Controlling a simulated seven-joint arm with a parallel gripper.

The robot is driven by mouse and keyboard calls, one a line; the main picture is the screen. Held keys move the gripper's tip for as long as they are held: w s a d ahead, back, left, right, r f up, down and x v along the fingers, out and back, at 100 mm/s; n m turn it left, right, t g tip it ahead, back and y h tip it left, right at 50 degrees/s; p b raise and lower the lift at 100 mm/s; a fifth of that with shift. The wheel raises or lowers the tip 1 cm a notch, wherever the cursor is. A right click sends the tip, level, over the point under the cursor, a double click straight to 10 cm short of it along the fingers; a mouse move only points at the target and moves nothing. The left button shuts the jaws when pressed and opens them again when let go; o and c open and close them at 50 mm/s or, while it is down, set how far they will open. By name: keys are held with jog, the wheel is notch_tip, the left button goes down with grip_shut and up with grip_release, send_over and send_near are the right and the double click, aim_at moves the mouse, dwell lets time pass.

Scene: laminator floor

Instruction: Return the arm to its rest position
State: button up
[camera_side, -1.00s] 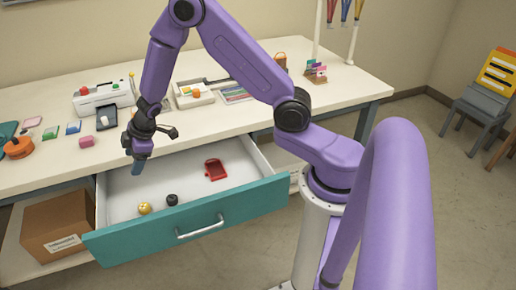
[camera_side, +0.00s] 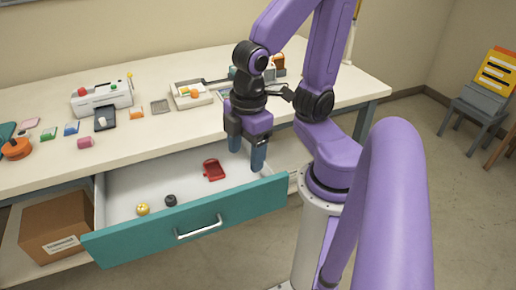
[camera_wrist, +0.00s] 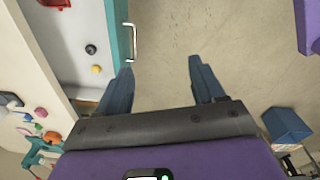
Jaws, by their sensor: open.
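My purple gripper (camera_side: 247,157) points down with its two blue-grey fingers apart and nothing between them. In the side view it appears in front of the right end of the open drawer. In the wrist view the gripper (camera_wrist: 160,72) has bare floor between and beyond its fingers, with the drawer off to the left. My arm is folded back, its elbow bent close to its base column.
The teal-fronted drawer (camera_side: 245,208) stands open, holding a red item (camera_side: 213,170), a dark knob (camera_side: 170,200) and a yellow ball (camera_side: 143,209). The white worktop (camera_side: 135,152) carries several small items. A cardboard box (camera_side: 60,225) sits below.

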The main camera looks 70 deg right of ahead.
jog(key=shift+s+d+r+g, duration=0.1)
jog(key=shift+s+d+g, duration=0.1)
jog(key=shift+s, duration=0.45)
jog(key=shift+s+d+r+g, duration=0.1)
jog(key=shift+s+d, duration=0.1)
jog(key=shift+s, duration=0.4)
